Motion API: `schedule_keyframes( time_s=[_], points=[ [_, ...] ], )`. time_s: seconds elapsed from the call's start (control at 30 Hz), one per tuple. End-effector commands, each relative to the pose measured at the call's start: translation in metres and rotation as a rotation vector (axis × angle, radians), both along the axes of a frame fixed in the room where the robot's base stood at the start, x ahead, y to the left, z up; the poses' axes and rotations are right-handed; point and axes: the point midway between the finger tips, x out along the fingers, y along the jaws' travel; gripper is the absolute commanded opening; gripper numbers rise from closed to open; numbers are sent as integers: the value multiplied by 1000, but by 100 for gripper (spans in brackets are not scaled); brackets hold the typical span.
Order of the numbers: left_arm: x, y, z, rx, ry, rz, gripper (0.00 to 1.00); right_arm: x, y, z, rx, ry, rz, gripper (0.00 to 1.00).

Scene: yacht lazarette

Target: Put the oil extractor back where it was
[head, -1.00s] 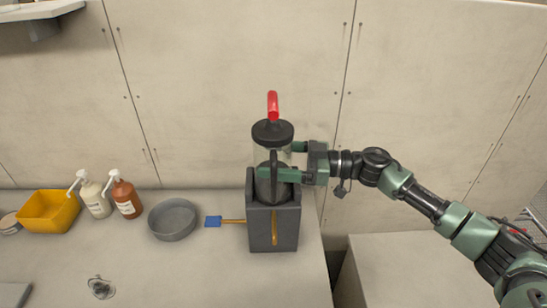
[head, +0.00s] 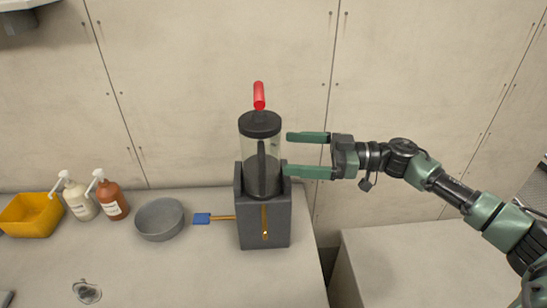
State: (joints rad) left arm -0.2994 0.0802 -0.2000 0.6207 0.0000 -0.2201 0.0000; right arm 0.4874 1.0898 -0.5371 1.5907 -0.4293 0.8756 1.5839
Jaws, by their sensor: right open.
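The oil extractor (head: 261,155) is a clear cylinder with a black lid and a red handle on top. It stands upright with its lower part inside a dark grey open-topped holder (head: 264,229) on the bench. How deep its base sits is hidden by the holder's front wall. My right gripper (head: 287,154) is open and empty just right of the cylinder, its two green fingers pointing left toward it and apparently clear of it. My left gripper is not in view.
A blue-tipped brush-like tool (head: 203,219) lies left of the holder. Further left are a grey round pan (head: 160,219), a brown pump bottle (head: 112,201), a white pump bottle (head: 79,201) and a yellow bin (head: 31,215). A gap separates the bench from a lower block (head: 415,265) at right.

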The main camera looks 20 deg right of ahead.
Motion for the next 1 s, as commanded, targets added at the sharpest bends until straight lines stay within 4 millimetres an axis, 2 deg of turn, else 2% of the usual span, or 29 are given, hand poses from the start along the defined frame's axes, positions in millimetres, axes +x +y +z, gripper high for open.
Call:
schedule_keyframes(
  time_s=[0.1,0.3,1.0],
  points=[
    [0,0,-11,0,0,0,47,-9,-19,-4,-2,2,-2,100],
    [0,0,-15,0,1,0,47,-16,-35,-1,0,0,0,100],
    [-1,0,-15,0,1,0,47,-17,-35,0,3,-3,-2,100]
  ],
)
